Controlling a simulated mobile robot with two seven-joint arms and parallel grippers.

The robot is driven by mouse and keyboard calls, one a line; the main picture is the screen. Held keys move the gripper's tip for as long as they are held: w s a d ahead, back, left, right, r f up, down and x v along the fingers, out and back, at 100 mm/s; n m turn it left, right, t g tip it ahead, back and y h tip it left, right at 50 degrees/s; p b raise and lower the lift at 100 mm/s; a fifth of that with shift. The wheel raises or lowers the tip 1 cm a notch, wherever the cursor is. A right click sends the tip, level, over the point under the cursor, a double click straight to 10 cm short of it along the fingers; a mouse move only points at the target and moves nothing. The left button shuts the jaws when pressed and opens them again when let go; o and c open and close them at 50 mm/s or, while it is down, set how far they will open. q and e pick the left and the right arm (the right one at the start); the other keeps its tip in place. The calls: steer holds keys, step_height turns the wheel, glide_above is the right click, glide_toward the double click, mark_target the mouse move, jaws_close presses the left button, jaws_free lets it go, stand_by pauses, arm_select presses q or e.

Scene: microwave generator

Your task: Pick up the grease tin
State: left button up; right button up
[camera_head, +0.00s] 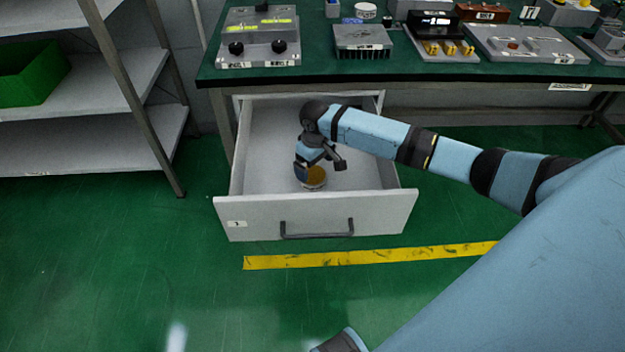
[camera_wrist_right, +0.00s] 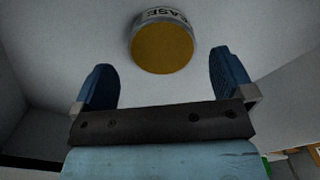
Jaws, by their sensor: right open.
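The grease tin (camera_head: 315,179) is a small round tin with a yellow-brown top and pale side, standing in the open drawer (camera_head: 314,215) near its front wall. In the right wrist view the tin (camera_wrist_right: 163,48) shows the letters "EASE" on its side and lies ahead of and between the two blue fingers, apart from both. My right gripper (camera_head: 318,170) is inside the drawer, pointing down at the tin, and partly covers it in the head view. The fingers (camera_wrist_right: 164,80) are wide apart with nothing between them. My left gripper is not seen.
The drawer's side walls and front panel surround my right gripper. A green workbench (camera_head: 400,70) with several devices stands above and behind it. A metal shelf (camera_head: 90,105) with a green bin (camera_head: 30,75) is at the left. The floor in front is clear.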

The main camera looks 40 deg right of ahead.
mark_target(313, 174)
steer(key=f, duration=0.1)
steer(key=f+b, duration=0.1)
steer(key=f, duration=0.1)
steer(key=f+b, duration=0.1)
steer(key=f, duration=0.1)
steer(key=shift+w+a+f, duration=0.1)
steer(key=shift+w+f, duration=0.15)
steer(key=shift+w, duration=0.05)
steer(key=shift+r, duration=0.1)
steer(key=c, duration=0.9)
steer(key=shift+c, duration=0.2)
